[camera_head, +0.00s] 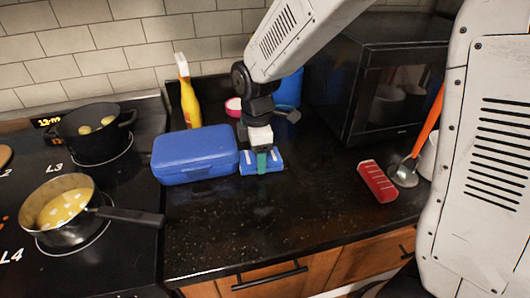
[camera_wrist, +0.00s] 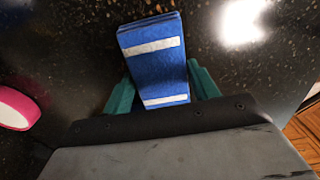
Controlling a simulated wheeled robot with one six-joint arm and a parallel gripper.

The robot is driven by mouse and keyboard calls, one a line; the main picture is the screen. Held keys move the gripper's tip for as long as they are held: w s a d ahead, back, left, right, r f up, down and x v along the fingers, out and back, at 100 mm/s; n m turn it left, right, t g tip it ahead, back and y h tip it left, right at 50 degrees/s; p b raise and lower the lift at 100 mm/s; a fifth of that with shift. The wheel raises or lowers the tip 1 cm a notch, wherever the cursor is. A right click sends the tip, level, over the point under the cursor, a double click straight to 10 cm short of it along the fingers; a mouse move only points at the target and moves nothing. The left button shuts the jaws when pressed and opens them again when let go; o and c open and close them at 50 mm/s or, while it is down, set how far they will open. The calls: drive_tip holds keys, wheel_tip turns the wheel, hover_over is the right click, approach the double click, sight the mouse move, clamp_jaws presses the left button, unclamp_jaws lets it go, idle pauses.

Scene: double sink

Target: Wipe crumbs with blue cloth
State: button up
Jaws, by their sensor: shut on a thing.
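A folded blue cloth (camera_head: 247,168) with white stripes is on the black counter, just right of the blue box. My gripper (camera_head: 262,162) is above it, pointing down, with its teal fingers at the cloth. In the wrist view the cloth (camera_wrist: 155,62) lies between the two teal fingers of my gripper (camera_wrist: 160,90), which is shut on it. I cannot tell whether the cloth touches the counter. Small light specks that look like crumbs (camera_head: 213,215) are scattered on the counter in front of the cloth.
A blue box (camera_head: 195,157) stands close left of the cloth, with a yellow spray bottle (camera_head: 188,100) behind it. A red-and-white item (camera_head: 377,182) lies to the right, below a black microwave (camera_head: 385,90). Pots stand on the stove (camera_head: 140,225) at left. The front counter is open.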

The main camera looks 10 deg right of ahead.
sight(271, 154)
drive_tip(key=shift+a+r, duration=0.15)
drive_tip(key=shift+a, duration=0.2)
drive_tip(key=shift+d, duration=0.1)
drive_tip(key=shift+d, duration=1.9)
drive_tip(key=shift+d+f, duration=0.15)
drive_tip(key=shift+d, duration=1.85)
drive_tip(key=shift+d+f, duration=0.15)
drive_tip(key=shift+d, duration=1.8)
drive_tip(key=shift+r, duration=3.05)
drive_tip(key=shift+r, duration=0.1)
